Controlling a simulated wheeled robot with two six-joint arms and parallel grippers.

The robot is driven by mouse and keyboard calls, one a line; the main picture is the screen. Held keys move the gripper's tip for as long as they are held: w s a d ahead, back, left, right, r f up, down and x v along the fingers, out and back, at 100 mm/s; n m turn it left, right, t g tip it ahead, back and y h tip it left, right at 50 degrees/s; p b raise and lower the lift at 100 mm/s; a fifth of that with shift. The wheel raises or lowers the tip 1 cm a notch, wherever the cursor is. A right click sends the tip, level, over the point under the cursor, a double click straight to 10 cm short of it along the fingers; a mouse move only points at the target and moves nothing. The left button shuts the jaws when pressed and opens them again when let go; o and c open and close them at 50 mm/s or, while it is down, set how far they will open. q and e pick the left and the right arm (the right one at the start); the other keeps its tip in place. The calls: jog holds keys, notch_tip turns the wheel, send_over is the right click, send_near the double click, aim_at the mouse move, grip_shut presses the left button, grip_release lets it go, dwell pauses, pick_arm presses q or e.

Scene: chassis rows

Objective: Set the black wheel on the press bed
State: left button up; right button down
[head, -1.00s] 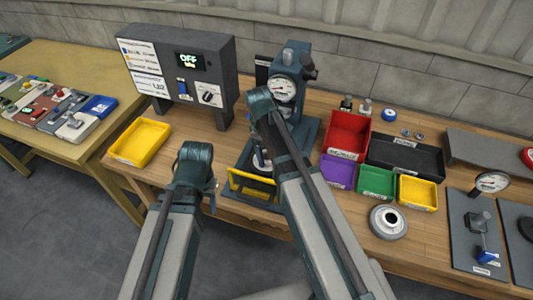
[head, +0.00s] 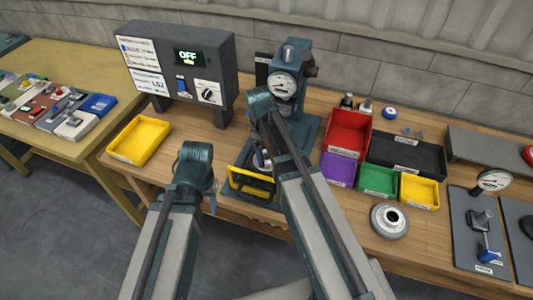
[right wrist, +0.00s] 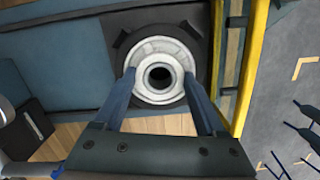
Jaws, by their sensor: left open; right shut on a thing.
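The wheel (right wrist: 160,47) has a pale grey hub with a dark centre hole and a dark outer edge. It sits between the fingers of my right gripper (right wrist: 160,77), which is shut on it. The wheel is over a dark pad on the blue-grey press bed (right wrist: 75,55); I cannot tell whether it touches. In the head view the press (head: 287,92) stands behind my right arm, which hides most of the wheel and bed. My left gripper (head: 208,198) is open and empty, left of the yellow guard; its fingers are mostly hidden.
The yellow guard (head: 249,188) runs along the bed's front edge. A control box (head: 180,75) reading OFF and a yellow tray (head: 139,140) stand left. Coloured bins (head: 378,181) and a grey wheel (head: 389,221) lie right. Bench is clear between yellow tray and press.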

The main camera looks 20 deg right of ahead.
grip_release()
jog(key=shift+r, duration=0.1)
notch_tip(320, 180, up, 14)
jog(key=w+a+p, duration=0.1)
jog(key=p, duration=1.2)
jog(key=shift+p, duration=0.35)
jog(key=shift+a+f, duration=0.15)
jog(key=shift+f, duration=0.1)
jog(key=s+a+f+m+b, duration=0.2)
jog(key=s+a+f+b, duration=0.1)
jog(key=s, duration=0.4)
jog(key=s+a+f+m+b, duration=0.3)
jog(key=s+a, duration=0.3)
jog(key=s, duration=0.2)
jog(key=shift+s+t, duration=0.25)
jog(key=shift+t, duration=0.15)
